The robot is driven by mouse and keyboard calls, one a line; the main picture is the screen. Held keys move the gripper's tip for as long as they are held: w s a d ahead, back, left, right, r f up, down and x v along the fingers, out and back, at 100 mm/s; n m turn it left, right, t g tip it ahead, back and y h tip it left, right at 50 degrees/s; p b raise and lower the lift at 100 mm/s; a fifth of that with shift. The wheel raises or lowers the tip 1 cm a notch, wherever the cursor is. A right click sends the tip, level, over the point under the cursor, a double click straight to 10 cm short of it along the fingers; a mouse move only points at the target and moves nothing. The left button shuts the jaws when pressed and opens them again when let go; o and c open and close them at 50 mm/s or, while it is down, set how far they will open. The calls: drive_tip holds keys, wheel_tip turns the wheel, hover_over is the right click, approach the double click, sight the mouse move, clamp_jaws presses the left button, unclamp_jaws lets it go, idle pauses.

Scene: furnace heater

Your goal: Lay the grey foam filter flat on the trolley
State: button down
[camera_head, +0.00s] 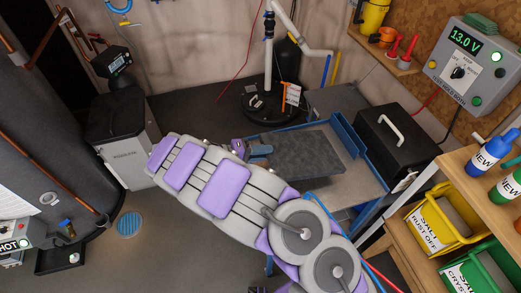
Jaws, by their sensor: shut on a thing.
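The grey foam filter (300,152) is a dark grey flat slab. It shows over the blue-edged trolley (352,187) with its broad face up. I cannot tell whether it touches the trolley top or is held just above it. My gripper (261,150) is at the filter's left edge, shut on it. My purple and white arm crosses the middle of the view and hides the near left part of the trolley.
A black box with a white handle (397,145) stands right of the trolley. Shelves with a yellow bin (446,222), a green bin (484,268) and bottles (490,152) are at right. A grey bin (128,140) is at left. A black round base (268,106) stands behind.

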drive_tip(key=shift+a+f, duration=0.15)
drive_tip(key=shift+f, duration=2.15)
drive_tip(key=shift+d, duration=0.2)
drive_tip(key=c, duration=1.4)
unclamp_jaws()
drive_tip(key=o, duration=0.5)
drive_tip(key=shift+a, duration=0.1)
drive_tip(key=p+v, duration=0.3)
drive_tip(key=v, duration=1.4)
drive_tip(key=shift+a, duration=0.2)
